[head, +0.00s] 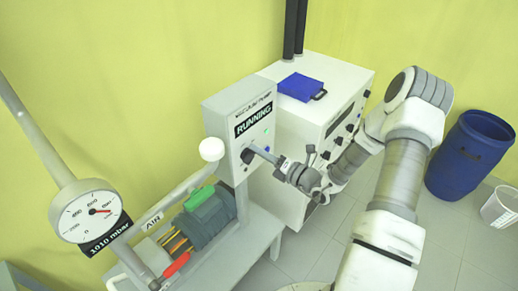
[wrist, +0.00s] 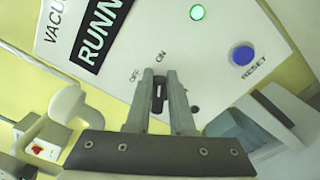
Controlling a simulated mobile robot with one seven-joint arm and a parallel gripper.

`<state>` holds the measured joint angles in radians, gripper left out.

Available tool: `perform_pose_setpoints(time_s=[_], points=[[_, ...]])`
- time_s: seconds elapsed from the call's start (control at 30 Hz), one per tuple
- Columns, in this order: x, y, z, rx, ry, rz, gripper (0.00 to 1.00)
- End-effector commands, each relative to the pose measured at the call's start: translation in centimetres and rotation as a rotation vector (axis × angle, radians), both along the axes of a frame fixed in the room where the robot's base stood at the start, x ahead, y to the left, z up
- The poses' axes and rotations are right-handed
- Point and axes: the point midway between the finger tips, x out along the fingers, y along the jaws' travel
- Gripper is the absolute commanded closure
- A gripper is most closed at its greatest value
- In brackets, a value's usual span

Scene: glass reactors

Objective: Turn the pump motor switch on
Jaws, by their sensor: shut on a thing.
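The vacuum pump control box (head: 216,118) stands at the centre of the head view. Its dark display (head: 254,119) reads RUNNING, and the display also shows in the wrist view (wrist: 100,33). A green lamp (wrist: 197,12) glows on the panel. The black motor switch (wrist: 158,91) sits below the OFF and ON labels and points roughly toward ON. My gripper (wrist: 160,88) is shut on the switch, with one finger on each side. In the head view my gripper (head: 254,152) reaches the panel from the right and partly hides the switch.
A blue RESET button (wrist: 242,55) is right of the switch. The pump motor (head: 208,220) and a round gauge (head: 88,216) are at lower left. A white cabinet (head: 295,115) stands behind. A blue barrel (head: 470,155) and white bucket (head: 502,207) stand at right.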

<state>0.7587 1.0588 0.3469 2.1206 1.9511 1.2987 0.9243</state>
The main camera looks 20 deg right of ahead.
Motion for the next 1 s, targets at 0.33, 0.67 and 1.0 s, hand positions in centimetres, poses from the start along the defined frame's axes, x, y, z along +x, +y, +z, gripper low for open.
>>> perform_pose_setpoints(time_s=[0.33,0.67,1.0], points=[[-0.46,0.35,-0.72,0.013,0.029,0.012,1.00],[-0.40,0.34,-0.67,0.012,0.028,0.011,0.50],[-0.52,-0.15,-0.35,0.011,0.018,0.004,0.49]])
